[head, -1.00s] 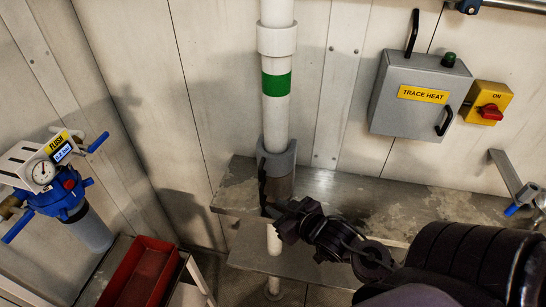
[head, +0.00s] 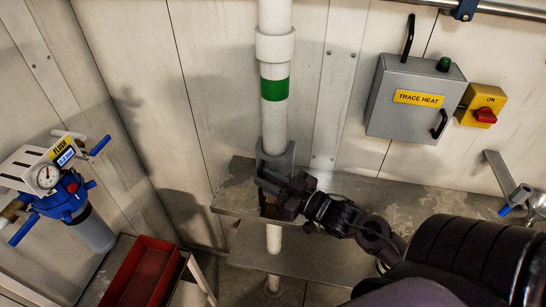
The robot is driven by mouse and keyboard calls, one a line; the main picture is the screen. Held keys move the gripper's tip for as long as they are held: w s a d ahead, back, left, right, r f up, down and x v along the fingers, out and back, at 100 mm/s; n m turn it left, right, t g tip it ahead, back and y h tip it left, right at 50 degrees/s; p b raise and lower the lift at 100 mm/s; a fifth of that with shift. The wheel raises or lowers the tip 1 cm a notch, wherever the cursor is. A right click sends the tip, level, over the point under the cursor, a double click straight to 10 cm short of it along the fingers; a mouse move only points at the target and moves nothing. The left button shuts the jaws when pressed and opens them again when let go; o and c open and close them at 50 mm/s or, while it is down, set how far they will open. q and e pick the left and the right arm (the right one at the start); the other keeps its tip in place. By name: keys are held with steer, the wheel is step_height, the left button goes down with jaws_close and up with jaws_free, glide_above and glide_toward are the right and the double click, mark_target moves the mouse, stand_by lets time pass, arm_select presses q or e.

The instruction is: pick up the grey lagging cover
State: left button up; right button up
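The grey lagging cover (head: 274,160) is a sleeve around the lower part of the white vertical pipe (head: 273,120), just above the metal shelf. My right gripper (head: 266,195) comes in from the right and is right at the front of the cover, with its fingers pointing left across it. The gripper hides the cover's lower part. Whether the fingers touch or grip the cover cannot be made out. My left gripper is not in view.
The metal shelf (head: 400,204) runs along the wall. A grey trace heat box (head: 405,115) and a yellow switch (head: 482,104) are at the upper right. A blue filter unit with a gauge (head: 65,195) and a red tray (head: 173,258) are at the left.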

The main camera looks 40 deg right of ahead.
mark_target(262, 176)
steer(key=shift+x, duration=1.55)
steer(key=shift+d+f, duration=0.1)
jaws_close()
